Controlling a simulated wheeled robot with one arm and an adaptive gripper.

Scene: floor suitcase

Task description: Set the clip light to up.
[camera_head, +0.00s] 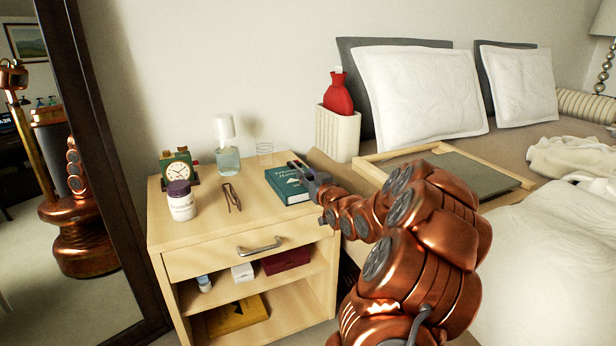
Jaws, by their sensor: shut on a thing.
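A teal book (287,187) lies flat on the light wood nightstand (225,227), near its right edge. The clip light (294,166) looks like a small dark piece at the book's far right edge, mostly hidden by my fingers. My gripper (303,172) reaches in from the right, over the book's right side, and is shut on the clip light. I cannot tell which way the light's head points.
A red hot water bottle (339,95) sits in a ribbed white holder (336,136) behind. The bed holds a wooden tray (390,152).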

